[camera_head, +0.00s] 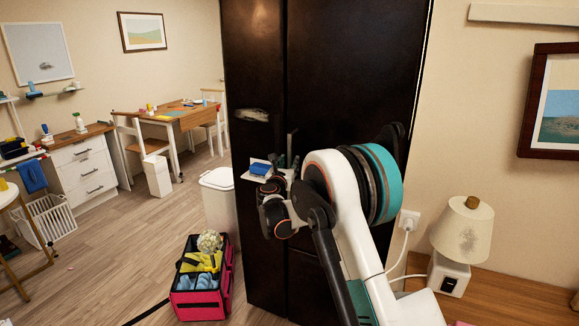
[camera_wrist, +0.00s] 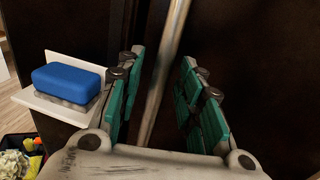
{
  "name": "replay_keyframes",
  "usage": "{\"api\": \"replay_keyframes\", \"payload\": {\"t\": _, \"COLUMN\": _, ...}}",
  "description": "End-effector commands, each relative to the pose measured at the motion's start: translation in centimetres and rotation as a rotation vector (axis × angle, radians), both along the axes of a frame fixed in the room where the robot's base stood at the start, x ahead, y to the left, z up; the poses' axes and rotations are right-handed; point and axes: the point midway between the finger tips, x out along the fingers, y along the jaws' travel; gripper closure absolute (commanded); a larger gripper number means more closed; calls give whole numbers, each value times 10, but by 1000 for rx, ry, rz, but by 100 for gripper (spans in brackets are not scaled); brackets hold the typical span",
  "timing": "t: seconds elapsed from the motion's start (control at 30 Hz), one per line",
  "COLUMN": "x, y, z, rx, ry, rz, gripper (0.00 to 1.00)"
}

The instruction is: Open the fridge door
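The fridge (camera_head: 352,60) is a tall black cabinet in the middle of the head view, and its door looks closed. A long grey metal bar, the handle (camera_wrist: 172,40), runs slightly tilted through the wrist view in front of the dark door (camera_wrist: 245,50). My gripper (camera_wrist: 162,60) is open, with its teal-padded fingers on either side of the bar. Gaps show between the bar and both finger pads. In the head view my gripper (camera_head: 281,168) is at the fridge front, partly hidden by my arm.
A blue sponge (camera_wrist: 68,82) sits on a small white shelf (camera_wrist: 45,104) left of my gripper. A pink-sided bag (camera_head: 200,305) of cleaning things and a white bin (camera_head: 217,180) stand by the fridge's left. A lamp (camera_head: 463,230) stands at right. Floor at left is open.

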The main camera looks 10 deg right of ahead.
Motion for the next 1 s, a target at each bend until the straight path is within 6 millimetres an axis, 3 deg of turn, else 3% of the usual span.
{"api": "replay_keyframes", "payload": {"t": 0.17, "x": 11, "y": -5, "z": 0, "rx": 0, "ry": 0, "rz": 0, "gripper": 66}}
{"api": "replay_keyframes", "payload": {"t": 0.47, "x": 12, "y": -5, "z": 0, "rx": 0, "ry": 0, "rz": 1, "gripper": 66}}
{"api": "replay_keyframes", "payload": {"t": 0.6, "x": 12, "y": -5, "z": 0, "rx": 0, "ry": 0, "rz": 1, "gripper": 98}}
{"api": "replay_keyframes", "payload": {"t": 0.63, "x": 12, "y": -5, "z": 0, "rx": 0, "ry": 0, "rz": 0, "gripper": 100}}
{"api": "replay_keyframes", "payload": {"t": 1.0, "x": 5, "y": -2, "z": 0, "rx": 0, "ry": 0, "rz": 21, "gripper": 100}}
